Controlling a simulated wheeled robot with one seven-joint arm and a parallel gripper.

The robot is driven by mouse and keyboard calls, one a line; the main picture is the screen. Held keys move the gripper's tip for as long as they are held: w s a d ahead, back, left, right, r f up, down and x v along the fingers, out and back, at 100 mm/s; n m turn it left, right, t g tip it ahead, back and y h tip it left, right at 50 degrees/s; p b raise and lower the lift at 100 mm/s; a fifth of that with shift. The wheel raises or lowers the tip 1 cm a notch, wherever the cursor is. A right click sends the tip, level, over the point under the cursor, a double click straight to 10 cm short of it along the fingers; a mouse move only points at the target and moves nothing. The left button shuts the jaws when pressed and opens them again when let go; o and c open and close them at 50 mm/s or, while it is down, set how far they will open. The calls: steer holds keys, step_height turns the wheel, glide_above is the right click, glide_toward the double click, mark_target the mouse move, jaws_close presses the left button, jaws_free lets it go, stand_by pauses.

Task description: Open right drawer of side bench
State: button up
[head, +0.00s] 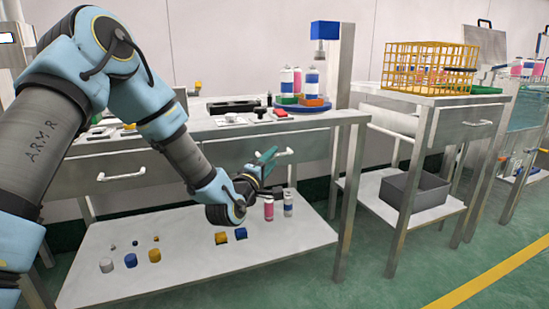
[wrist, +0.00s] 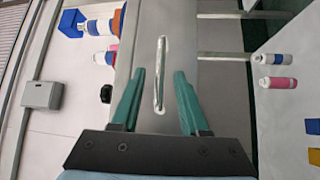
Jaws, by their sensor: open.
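The bench in front (head: 225,133) has two drawers. The right drawer (head: 232,152) is flush with the bench front and looks closed; its grey front also shows in the wrist view (wrist: 220,95). Its light bar handle (head: 288,152) shows in the wrist view (wrist: 160,60) between my two green fingers, running along them. My gripper (head: 268,156) is open and empty in front of this drawer, close to the handle, with a finger on each side of it in the wrist view (wrist: 160,75). I cannot tell the exact gap in depth.
The left drawer, with its handle (head: 122,174), looks closed. The lower shelf (head: 190,262) holds caps and, beneath my gripper, a pink can (head: 268,208) and a white-blue can (head: 288,204). Cans stand on the benchtop. A second bench (head: 440,135) with a yellow wire basket (head: 430,68) stands right.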

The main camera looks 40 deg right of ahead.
steer(key=shift+x, duration=1.3)
steer(key=shift+c, duration=0.4)
steer(key=shift+a, duration=0.1)
jaws_close()
